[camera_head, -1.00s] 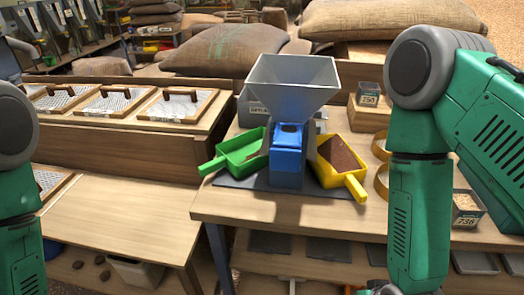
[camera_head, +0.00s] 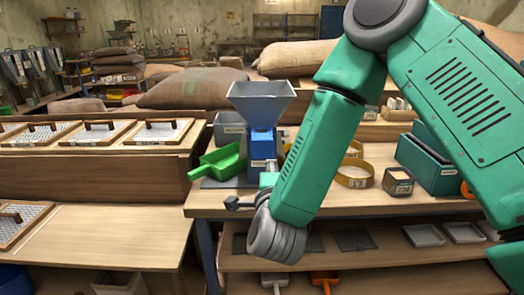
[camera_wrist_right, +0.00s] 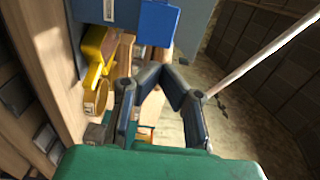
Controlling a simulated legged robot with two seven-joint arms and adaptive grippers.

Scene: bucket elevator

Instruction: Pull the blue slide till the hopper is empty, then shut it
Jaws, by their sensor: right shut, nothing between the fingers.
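The grey hopper (camera_head: 261,100) stands on a blue body (camera_head: 262,146) on the table; from here I cannot tell what is inside it. The blue slide is not clearly told apart from the blue body. In the right wrist view a blue block (camera_wrist_right: 158,22) lies ahead of the fingers. My right gripper (camera_head: 236,203) is in front of and below the blue body, at the table's front edge; it also shows in the right wrist view (camera_wrist_right: 160,76). It is shut and empty, apart from the blue part. My left gripper is out of view.
A green scoop (camera_head: 220,161) lies left of the blue body. A yellow scoop (camera_wrist_right: 99,47) shows in the right wrist view. A round sieve (camera_head: 354,176) and a small box (camera_head: 398,181) stand to the right. Large sacks (camera_head: 190,88) lie behind.

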